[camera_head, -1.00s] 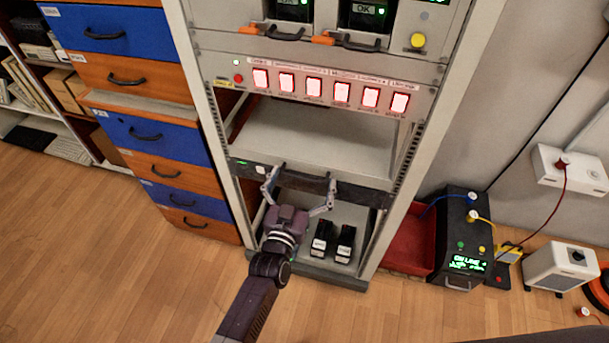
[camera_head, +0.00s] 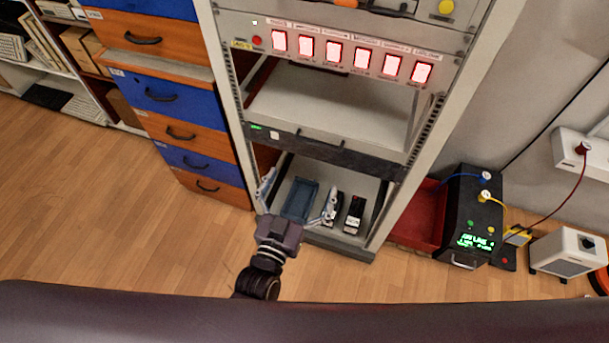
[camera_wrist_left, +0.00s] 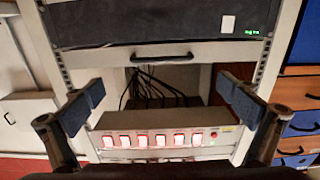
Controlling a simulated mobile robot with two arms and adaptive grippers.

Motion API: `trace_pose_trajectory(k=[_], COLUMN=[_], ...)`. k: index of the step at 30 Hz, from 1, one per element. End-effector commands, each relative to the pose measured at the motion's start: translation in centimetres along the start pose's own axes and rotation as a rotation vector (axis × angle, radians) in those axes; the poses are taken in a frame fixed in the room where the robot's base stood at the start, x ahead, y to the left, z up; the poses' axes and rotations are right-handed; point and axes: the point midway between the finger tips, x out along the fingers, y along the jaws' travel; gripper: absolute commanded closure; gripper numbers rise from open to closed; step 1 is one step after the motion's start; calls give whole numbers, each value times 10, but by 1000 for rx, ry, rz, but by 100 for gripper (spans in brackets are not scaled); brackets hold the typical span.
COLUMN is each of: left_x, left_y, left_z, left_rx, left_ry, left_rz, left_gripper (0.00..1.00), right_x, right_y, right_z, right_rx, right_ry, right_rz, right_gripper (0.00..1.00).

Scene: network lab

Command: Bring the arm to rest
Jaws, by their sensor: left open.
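My left gripper (camera_head: 298,198) is in front of the lower part of the equipment rack (camera_head: 221,110) in the head view. Its two fingers are spread wide, with nothing between them. It is below and apart from the black rack unit (camera_head: 340,152), which has a small green light. In the left wrist view the open fingers (camera_wrist_left: 162,102) frame the rack, which appears upside down. The black unit (camera_wrist_left: 150,24) is at the top there and the row of lit red-framed switches (camera_wrist_left: 160,140) is low. My right gripper is not in view.
On the rack's bottom shelf are a blue-grey tray (camera_head: 300,199) and two small black devices, one (camera_head: 354,213) clear of my finger. Blue and orange drawers (camera_head: 175,95) stand left. A red bin (camera_head: 418,222) and black power box (camera_head: 472,220) stand right. The wooden floor (camera_head: 110,215) at left is clear.

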Motion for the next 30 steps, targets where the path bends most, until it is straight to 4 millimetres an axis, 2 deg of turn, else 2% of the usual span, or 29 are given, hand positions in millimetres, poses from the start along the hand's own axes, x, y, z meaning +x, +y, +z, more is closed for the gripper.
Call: trace_pose_trajectory(k=[10, 12, 14, 17, 20, 21, 23, 24, 26, 27, 29, 30], left_x=[0, -1, -3, -13, -35, -48, -69, -84, -111, -131, -162, -185], left_y=[0, 0, 0, -2, -7, -10, -15, -19, -25, -30, -37, -42], left_z=[1, 7, 22, 69, 136, 165, 206, 232, 270, 293, 326, 347], left_rx=[0, 1, 3, 6, 9, 9, 7, 7, 3, 1, -4, -7], left_ry=[-2, -15, -46, -147, -296, -364, -462, -527, -625, -691, -790, -856], left_rz=[0, 2, 5, 16, 25, 28, 30, 29, 26, 23, 16, 10], left_gripper=[0, 0, 0, 0, 0, 0, 0, 0, 0, 0, 0, 0], right_x=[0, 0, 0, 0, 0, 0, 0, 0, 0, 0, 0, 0], right_y=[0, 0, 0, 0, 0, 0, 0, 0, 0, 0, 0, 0], right_z=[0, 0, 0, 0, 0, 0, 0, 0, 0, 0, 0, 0], right_rx=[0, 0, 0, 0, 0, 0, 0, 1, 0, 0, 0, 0], right_ry=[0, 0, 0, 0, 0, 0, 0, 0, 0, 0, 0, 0], right_rz=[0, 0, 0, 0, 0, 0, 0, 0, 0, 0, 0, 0], right_gripper=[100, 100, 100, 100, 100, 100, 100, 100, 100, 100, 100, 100])
